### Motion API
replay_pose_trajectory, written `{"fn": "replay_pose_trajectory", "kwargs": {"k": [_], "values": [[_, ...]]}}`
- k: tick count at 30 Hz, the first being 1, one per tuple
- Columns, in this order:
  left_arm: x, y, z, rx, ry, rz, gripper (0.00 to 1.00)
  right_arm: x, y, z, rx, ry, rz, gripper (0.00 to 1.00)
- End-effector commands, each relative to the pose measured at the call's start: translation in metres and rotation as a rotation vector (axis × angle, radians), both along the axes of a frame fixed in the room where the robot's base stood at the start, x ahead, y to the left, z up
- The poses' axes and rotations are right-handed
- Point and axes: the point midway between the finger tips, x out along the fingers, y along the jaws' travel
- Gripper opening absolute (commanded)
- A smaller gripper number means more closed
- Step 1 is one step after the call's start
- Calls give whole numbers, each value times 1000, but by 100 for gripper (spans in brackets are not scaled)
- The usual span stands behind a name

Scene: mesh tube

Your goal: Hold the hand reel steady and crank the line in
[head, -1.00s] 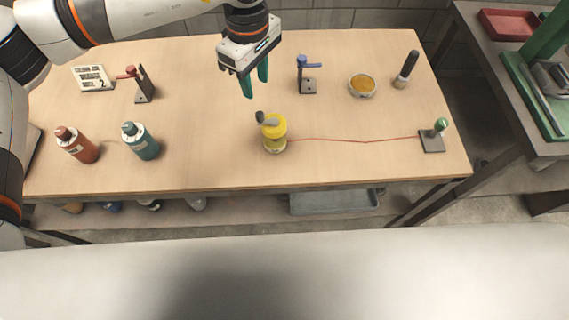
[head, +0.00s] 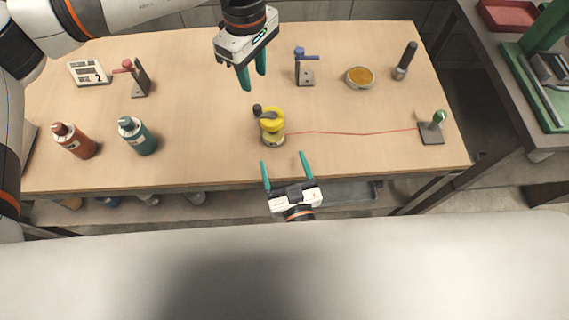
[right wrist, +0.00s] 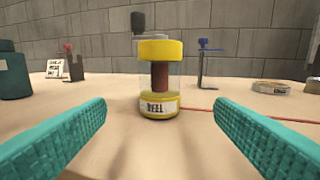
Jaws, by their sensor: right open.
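The yellow hand reel (head: 271,126) stands upright on the table, with a dark crank knob (head: 257,110) at its upper left. In the right wrist view the reel (right wrist: 160,50) has a clear body, a brown core and a label. A red line (head: 350,132) runs from it to a grey plate with a green-knobbed post (head: 438,119). My left gripper (head: 252,80) is open and empty, above and behind the reel. My right gripper (head: 283,160) is open and empty at the table's front edge, its fingers pointing toward the reel, with the reel ahead between them.
Red (head: 75,141) and teal (head: 138,136) bottles stand left. A red-handled bracket (head: 137,80) and a card (head: 89,72) are behind them. A blue-handled bracket (head: 304,68), a round dish (head: 360,77) and a dark-handled tool (head: 405,62) stand at the back right.

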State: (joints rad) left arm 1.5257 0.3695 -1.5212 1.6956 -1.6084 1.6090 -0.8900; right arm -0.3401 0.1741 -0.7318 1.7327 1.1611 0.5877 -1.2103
Motion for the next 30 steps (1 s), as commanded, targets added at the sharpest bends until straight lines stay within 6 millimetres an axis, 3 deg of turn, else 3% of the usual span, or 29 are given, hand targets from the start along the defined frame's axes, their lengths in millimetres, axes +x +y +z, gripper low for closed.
{"fn": "replay_pose_trajectory", "kwargs": {"k": [5, 18, 24, 30], "values": [[0, 0, 0, 0, 0, 0, 36, 18, 3, 2, 9, -7, 0, 77], [0, 0, 0, 0, 0, 0, 36, 96, 20, 2, 6, -7, 2, 77], [0, 0, 0, 0, 0, 0, 36, 115, 24, 1, 6, -6, 2, 77], [0, 0, 0, 0, 0, 0, 36, 120, 25, 0, 7, -3, 2, 77]]}}
